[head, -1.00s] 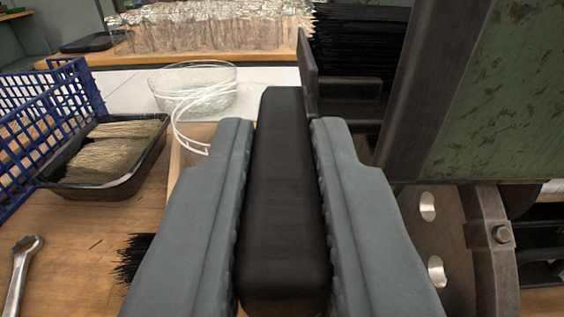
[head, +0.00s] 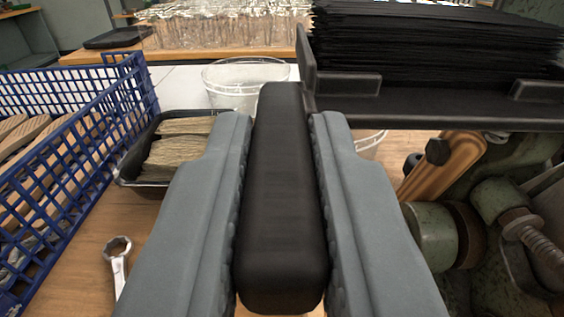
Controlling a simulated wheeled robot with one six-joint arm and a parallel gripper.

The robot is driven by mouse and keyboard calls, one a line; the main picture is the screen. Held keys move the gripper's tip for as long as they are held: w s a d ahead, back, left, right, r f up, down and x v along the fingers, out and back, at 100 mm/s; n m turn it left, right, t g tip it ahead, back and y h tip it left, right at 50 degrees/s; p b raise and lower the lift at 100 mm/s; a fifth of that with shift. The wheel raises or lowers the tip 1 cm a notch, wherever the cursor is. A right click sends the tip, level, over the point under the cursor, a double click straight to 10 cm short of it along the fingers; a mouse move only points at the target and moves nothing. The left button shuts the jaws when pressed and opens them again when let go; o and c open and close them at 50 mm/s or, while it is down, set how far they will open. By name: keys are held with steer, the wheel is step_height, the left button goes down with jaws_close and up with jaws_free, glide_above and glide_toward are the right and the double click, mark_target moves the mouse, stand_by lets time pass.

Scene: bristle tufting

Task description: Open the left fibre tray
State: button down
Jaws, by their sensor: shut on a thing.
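My gripper (head: 282,118) is shut on a black, rounded bar handle (head: 282,220) that stands between its grey fingers. A black fibre tray (head: 430,104) lies just beyond the handle's far end, at the upper right. It has a raised left wall and low front lips, and a thick stack of black fibres (head: 430,45) lies in it. Much of the tray shows clear of the machine. The join between handle and tray is hidden.
A blue crate (head: 75,160) stands at left, with a black tray of pale fibres (head: 150,160) beside it. A wrench (head: 118,265) lies on the wooden bench. A clear tub (head: 240,78) stands behind. Machine parts (head: 440,235) crowd the right, below the tray.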

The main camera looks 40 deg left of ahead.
steer(key=shift+s+a, duration=0.1)
steer(key=shift+a, duration=0.05)
steer(key=c, duration=1.4)
jaws_free()
steer(key=shift+s+a, duration=0.1)
steer(key=shift+a, duration=0.05)
steer(key=shift+o, duration=0.2)
steer(key=v, duration=1.7)
steer(key=shift+s, duration=0.15)
